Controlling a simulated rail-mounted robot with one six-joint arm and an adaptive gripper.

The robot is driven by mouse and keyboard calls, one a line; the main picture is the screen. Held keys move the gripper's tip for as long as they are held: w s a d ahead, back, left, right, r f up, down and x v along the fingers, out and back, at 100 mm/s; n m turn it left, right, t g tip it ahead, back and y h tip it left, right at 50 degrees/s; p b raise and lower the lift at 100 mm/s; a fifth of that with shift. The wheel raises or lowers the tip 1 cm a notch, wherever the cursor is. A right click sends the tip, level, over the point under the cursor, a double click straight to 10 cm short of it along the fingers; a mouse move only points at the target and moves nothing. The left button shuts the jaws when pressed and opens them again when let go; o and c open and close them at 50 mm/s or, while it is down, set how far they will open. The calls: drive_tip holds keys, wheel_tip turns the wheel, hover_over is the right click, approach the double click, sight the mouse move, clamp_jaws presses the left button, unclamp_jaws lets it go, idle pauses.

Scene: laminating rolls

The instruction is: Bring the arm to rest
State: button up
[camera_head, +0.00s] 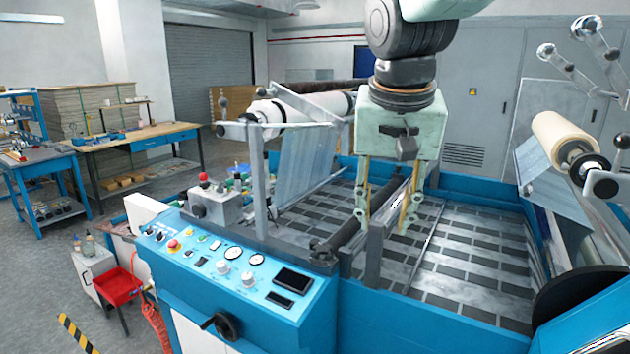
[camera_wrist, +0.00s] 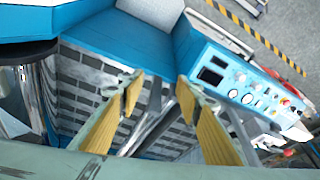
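My gripper (camera_head: 386,212) hangs over the blue laminating machine (camera_head: 470,192), pointing down, in the head view. Its two fingers stand wide apart, with yellowish pads and nothing between them. In the wrist view my gripper (camera_wrist: 158,80) also shows open and empty, with the machine's patterned bed and rails beyond the fingers. In the head view a dark roller (camera_head: 362,222) runs near the fingers; I cannot tell whether they touch it.
A control panel (camera_head: 230,265) with knobs and a handwheel is at the front. A white film roll (camera_head: 300,108) is on the left, a cream roll (camera_head: 558,138) on the right. Workbenches (camera_head: 140,135) stand at the far left. Open floor (camera_head: 35,260) lies at the left.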

drive_tip(key=s+d+f, duration=0.2)
drive_tip(key=s, duration=0.7)
drive_tip(key=s+d+f+n, duration=0.1)
drive_tip(key=s+d+f, duration=0.1)
drive_tip(key=s, duration=0.8)
drive_tip(key=s+d+f+n+b, duration=0.1)
drive_tip(key=s+d, duration=0.3)
drive_tip(key=s, duration=0.6)
drive_tip(key=shift+s+d+f+y, duration=0.15)
drive_tip(key=shift+s+f+y, duration=0.15)
drive_tip(key=shift+f, duration=0.15)
drive_tip(key=shift+w, duration=0.1)
